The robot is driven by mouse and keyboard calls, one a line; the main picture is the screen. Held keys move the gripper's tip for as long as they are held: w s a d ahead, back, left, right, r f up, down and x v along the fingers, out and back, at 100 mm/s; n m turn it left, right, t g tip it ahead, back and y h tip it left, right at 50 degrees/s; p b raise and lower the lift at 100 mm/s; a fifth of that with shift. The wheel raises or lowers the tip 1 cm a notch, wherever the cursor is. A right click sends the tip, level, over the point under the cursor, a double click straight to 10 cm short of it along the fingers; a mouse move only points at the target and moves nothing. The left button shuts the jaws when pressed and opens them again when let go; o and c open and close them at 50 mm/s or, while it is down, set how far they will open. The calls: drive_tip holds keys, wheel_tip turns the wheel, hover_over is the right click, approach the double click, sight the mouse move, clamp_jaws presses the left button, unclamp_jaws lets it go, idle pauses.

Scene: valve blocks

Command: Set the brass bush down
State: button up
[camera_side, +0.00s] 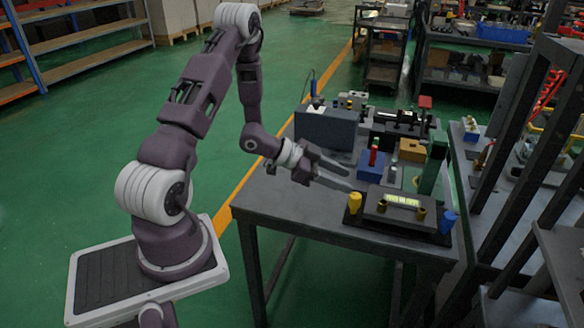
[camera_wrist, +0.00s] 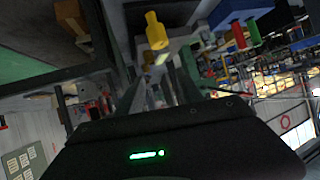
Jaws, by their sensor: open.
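Two small brass-coloured round pieces, the left one (camera_side: 381,206) and the right one (camera_side: 421,214), show at the front of a dark block (camera_side: 400,209) on the table in the side view. Either could be the brass bush; I cannot tell which. My gripper (camera_side: 349,180) is open, with its two long grey fingers pointing right, just left of and a little above the block. Nothing shows held between the fingers. In the wrist view, a yellow piece (camera_wrist: 155,31) stands out beyond the fingers, apart from them.
A yellow piece (camera_side: 354,203) and a blue piece (camera_side: 448,221) flank the block. Behind are a blue bin (camera_side: 370,165), a grey box (camera_side: 324,128), an orange-tan block (camera_side: 411,150) and a green upright (camera_side: 432,170). The table's (camera_side: 290,211) left front is clear.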

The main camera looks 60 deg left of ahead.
wheel_tip(320, 180, up, 14)
drive_tip(key=a+n+g+y, duration=0.1)
drive_tip(key=n+g+y, duration=0.1)
drive_tip(key=y, duration=0.5)
drive_tip(key=s+d+r+n+g, duration=0.1)
drive_tip(key=s+d+r, duration=0.1)
drive_tip(key=s+d, duration=0.3)
drive_tip(key=s+d+r+n+g+h, duration=0.1)
drive_tip(key=s+d, duration=0.3)
drive_tip(key=s, duration=0.8)
drive_tip(key=s+d+r+n+g, duration=0.1)
drive_tip(key=s+d+r, duration=0.3)
drive_tip(key=s, duration=0.4)
drive_tip(key=shift+s+d+n+h, duration=0.25)
drive_tip(key=shift+d+n+h, duration=0.15)
drive_tip(key=shift+d+n, duration=0.35)
drive_tip(key=shift+d+r, duration=0.1)
